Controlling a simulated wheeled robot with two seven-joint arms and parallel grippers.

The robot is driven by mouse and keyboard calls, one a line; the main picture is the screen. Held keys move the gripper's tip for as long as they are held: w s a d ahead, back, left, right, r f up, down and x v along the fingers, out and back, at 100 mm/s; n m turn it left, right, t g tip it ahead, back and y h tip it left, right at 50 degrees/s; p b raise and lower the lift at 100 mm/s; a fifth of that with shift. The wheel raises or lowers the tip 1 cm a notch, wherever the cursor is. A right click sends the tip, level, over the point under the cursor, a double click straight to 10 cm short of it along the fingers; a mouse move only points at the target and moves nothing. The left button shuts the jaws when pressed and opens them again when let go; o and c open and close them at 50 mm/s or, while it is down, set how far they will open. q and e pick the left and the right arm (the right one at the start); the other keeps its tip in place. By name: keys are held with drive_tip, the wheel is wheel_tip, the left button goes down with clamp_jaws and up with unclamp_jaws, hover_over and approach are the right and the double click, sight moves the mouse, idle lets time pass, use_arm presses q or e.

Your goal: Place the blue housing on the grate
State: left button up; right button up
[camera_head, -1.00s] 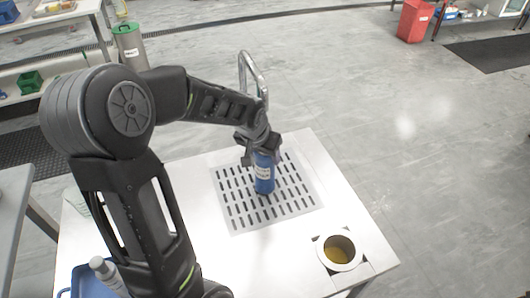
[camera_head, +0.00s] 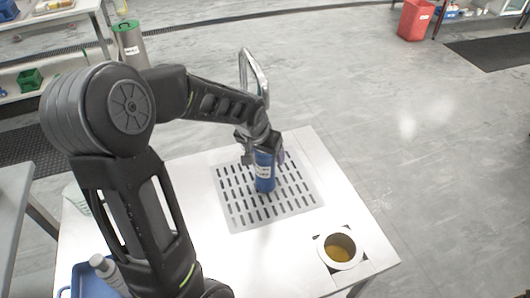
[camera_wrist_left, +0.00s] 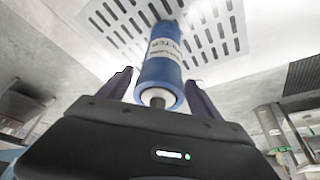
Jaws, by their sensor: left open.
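The blue housing (camera_head: 264,172) is a blue cylinder with a white label. It stands on the slotted grate (camera_head: 236,212) in the white table. It also shows in the left wrist view (camera_wrist_left: 160,72), between the two fingers, with its end facing the camera. My left gripper (camera_head: 262,152) is open around the upper part of the housing, and in the wrist view (camera_wrist_left: 158,88) the fingers are apart from its sides. The right gripper is not in view.
A metal faucet (camera_head: 254,75) rises behind the gripper. A white ring-shaped holder (camera_head: 340,250) with brownish contents sits at the table's front right corner. A blue tray (camera_head: 90,282) with a grey bottle (camera_head: 106,270) is at the front left.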

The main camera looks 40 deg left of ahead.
use_arm(q)
drive_tip(key=v, duration=1.2)
drive_tip(key=shift+r, duration=0.1)
